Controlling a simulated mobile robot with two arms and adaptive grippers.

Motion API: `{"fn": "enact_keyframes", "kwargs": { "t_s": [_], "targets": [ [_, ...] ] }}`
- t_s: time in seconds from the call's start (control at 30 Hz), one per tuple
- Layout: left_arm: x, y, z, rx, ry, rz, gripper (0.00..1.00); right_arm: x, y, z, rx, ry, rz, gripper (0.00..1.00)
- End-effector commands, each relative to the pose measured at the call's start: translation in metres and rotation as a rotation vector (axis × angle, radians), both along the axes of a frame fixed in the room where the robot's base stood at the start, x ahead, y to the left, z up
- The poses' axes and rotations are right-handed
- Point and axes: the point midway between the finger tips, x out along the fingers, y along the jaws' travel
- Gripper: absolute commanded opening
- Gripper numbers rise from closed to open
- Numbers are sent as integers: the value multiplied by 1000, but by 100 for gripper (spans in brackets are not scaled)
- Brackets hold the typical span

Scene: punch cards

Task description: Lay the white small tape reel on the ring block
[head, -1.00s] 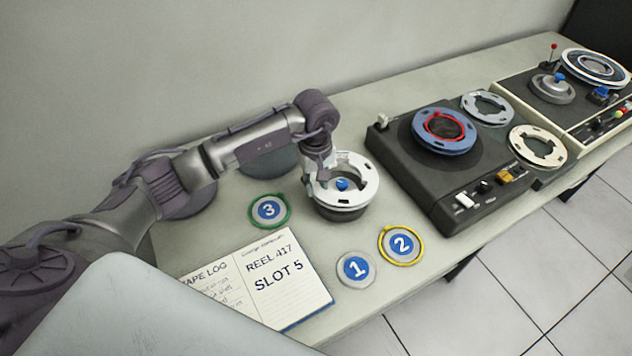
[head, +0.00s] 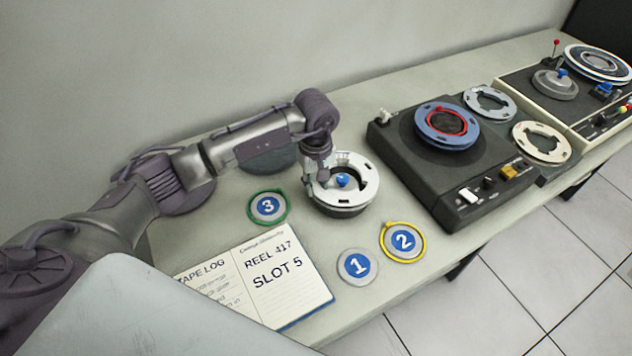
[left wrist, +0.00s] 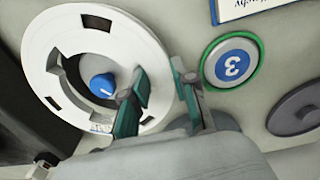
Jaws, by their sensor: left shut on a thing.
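The white small tape reel (head: 367,188) is a flat white ring with dark slots, over a dark round block that I take for the ring block (head: 341,211). A blue knob (head: 343,181) shows through the reel's central hole. My left gripper (head: 312,178) is shut on the reel's left side. In the left wrist view the gripper (left wrist: 163,82) has one finger inside the hole of the reel (left wrist: 68,30) and the other outside its rim. The reel hides most of the block's top; I cannot tell whether they touch. My right gripper is not in view.
Disc 3 with a green ring (head: 268,207) lies left of the block. Discs 1 (head: 357,267) and 2 (head: 402,241) lie in front. An open log book (head: 285,290) lies at the front left. A dark tape deck (head: 468,203) stands to the right.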

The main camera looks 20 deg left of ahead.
Motion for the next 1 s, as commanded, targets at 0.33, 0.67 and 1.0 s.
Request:
{"fn": "enact_keyframes", "kwargs": {
  "t_s": [0.33,0.67,1.0],
  "targets": [
    [1,0,0,0,-2,0,0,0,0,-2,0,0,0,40],
    [1,0,1,-2,-2,1,0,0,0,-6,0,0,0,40],
    [1,0,-1,-1,-2,1,0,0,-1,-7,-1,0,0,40]
  ]
}}
